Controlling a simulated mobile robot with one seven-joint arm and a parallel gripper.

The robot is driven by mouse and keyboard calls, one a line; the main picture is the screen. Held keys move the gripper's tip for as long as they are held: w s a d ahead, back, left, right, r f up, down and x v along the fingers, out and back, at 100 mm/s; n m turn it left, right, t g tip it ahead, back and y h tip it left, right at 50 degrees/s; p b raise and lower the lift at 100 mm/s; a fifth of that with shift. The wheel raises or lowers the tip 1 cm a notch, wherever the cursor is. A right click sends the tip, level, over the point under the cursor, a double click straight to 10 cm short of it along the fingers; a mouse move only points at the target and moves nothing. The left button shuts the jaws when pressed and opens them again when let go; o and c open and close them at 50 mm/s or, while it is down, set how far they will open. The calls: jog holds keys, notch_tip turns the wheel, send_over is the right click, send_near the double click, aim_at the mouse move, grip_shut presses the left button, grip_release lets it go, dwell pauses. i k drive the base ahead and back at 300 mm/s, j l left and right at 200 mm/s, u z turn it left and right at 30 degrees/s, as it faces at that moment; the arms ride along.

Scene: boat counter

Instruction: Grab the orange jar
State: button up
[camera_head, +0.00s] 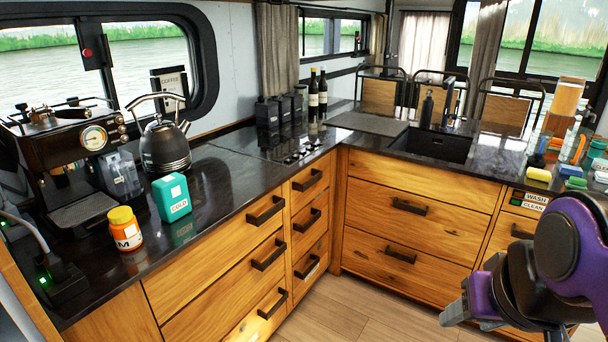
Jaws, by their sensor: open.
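The orange jar (126,231) with a yellow lid stands upright on the dark counter at the left, close to the counter's front edge. It carries a white label with a dark letter. My gripper (462,314) is at the lower right, in front of the drawers and far from the jar. It is open, and nothing shows between its fingers. My purple and black arm covers part of the right side of the view.
A teal box (171,197) stands just right of the jar. A coffee machine (72,160) and a kettle (164,146) stand behind. A black socket box (62,280) sits left of the jar. Sponges (539,175) and small items crowd the right counter. The floor (375,318) between is clear.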

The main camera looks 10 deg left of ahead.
aim_at(127, 237)
jog(key=i+u, duration=0.4)
jog(key=i+l+u, duration=0.15)
jog(key=i+u, duration=0.3)
